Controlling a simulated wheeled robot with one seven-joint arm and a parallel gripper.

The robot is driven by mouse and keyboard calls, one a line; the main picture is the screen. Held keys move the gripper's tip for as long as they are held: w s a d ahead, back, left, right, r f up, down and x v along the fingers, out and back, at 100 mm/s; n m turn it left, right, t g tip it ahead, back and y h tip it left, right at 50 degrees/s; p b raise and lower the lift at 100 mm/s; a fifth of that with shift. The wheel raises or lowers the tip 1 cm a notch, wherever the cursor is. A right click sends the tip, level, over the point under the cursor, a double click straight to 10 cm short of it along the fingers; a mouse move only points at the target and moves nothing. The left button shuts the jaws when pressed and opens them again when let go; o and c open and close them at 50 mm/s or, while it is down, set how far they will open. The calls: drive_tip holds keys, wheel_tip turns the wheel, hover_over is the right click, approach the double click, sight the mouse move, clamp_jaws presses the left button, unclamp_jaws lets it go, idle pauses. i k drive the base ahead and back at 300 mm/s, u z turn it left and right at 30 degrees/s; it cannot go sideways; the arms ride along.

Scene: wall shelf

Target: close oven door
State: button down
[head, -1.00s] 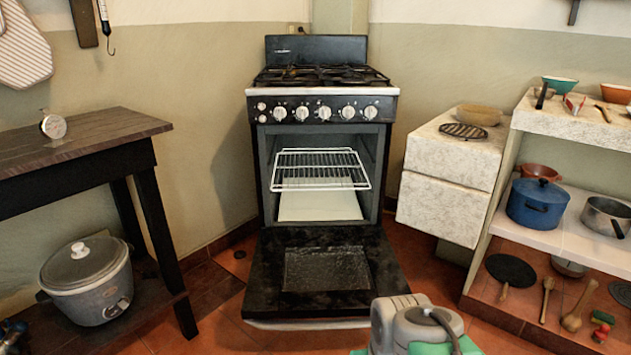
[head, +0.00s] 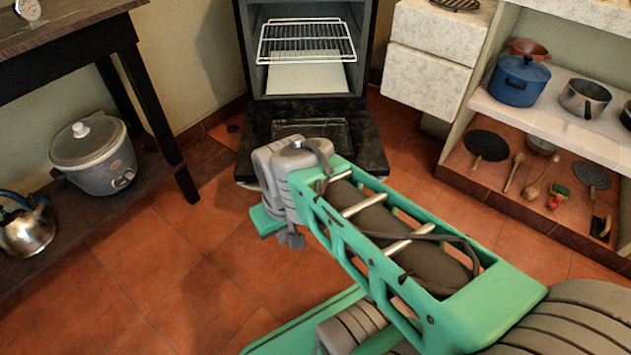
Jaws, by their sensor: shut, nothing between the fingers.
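The oven (head: 249,60) stands at the top centre with its wire rack showing inside. Its black oven door (head: 366,140) is folded down, wide open, and lies about level in front of the oven. My arm reaches in from the lower right, and its wrist hides the front middle of the door. My gripper (head: 291,240) shows only in part below the wrist, in front of the door's front edge as seen here. It is shut and holds nothing. I cannot tell whether it touches the door.
A dark wooden table (head: 80,48) stands at left, with a rice cooker (head: 95,155) and a kettle (head: 27,225) on its low shelf. At right is a stone-like cabinet (head: 430,75) and a shelf (head: 550,125) with pots and utensils. The tiled floor between is clear.

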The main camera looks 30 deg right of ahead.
sight(349, 124)
drive_tip(key=u, duration=0.5)
drive_tip(key=k, duration=0.65)
drive_tip(key=u, duration=0.2)
drive_tip(key=i, duration=0.25)
drive_tip(key=z, duration=0.05)
